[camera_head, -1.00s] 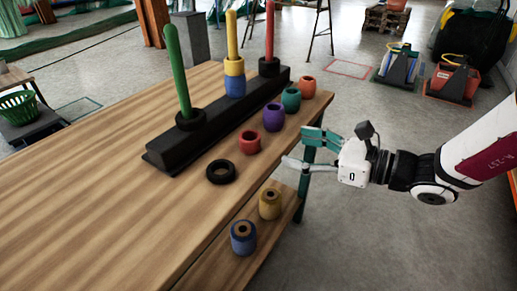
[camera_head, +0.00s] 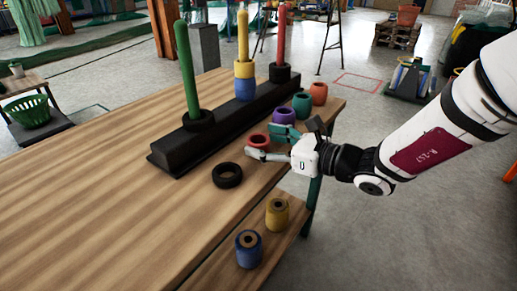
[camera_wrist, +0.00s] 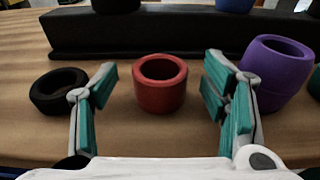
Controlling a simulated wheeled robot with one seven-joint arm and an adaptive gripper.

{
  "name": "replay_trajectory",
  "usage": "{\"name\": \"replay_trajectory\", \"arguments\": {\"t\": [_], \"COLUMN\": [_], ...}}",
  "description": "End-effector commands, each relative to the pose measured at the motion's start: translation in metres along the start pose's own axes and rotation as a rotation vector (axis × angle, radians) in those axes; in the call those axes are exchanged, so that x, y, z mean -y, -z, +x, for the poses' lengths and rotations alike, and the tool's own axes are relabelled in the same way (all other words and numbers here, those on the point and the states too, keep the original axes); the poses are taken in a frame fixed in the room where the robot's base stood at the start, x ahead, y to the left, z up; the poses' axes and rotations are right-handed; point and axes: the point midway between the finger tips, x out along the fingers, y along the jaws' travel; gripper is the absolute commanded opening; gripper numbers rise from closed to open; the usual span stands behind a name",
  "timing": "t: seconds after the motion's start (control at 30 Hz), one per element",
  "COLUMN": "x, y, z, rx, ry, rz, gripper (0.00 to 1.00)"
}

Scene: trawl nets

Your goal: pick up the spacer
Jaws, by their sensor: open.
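Several ring-shaped spacers stand on the table; the task does not say which one is meant. The red spacer (camera_head: 257,139) is nearest my gripper (camera_head: 270,143), which is open and empty at the table's right edge. In the wrist view the red spacer (camera_wrist: 161,92) stands upright, centred between the teal-padded fingers of my gripper (camera_wrist: 160,72), just ahead of them. The purple spacer (camera_wrist: 270,70) is beside the right finger and the black ring (camera_wrist: 58,90) beside the left. The head view also shows a teal spacer (camera_head: 301,104) and an orange one (camera_head: 319,93) farther back.
Behind the row is a black base (camera_head: 172,152) with green (camera_head: 187,70), yellow (camera_head: 243,38) and red (camera_head: 281,40) pegs; rings sit on them. A lower shelf holds a yellow spool (camera_head: 277,216) and a blue one (camera_head: 249,250). The table's left part is clear.

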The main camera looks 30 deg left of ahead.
Motion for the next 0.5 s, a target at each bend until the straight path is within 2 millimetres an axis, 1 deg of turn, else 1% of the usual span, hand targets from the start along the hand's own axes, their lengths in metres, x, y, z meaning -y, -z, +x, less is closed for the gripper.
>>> {"name": "replay_trajectory", "arguments": {"t": [0.03, 0.1, 0.2, 0.43, 0.47, 0.5], "x": [-0.001, 0.000, -0.001, 0.000, 0.000, 0.000], "y": [0.002, 0.002, 0.001, 0.000, 0.000, 0.000], "z": [0.009, 0.016, 0.023, 0.024, 0.024, 0.024], "rx": [0.001, 0.000, 0.000, 0.000, 0.000, 0.000], "ry": [-0.004, -0.002, -0.001, 0.000, 0.000, 0.000], "rz": [-0.001, -0.001, 0.001, 0.001, 0.001, 0.001], "gripper": [0.68, 0.68, 0.68, 0.68, 0.66, 0.56]}}
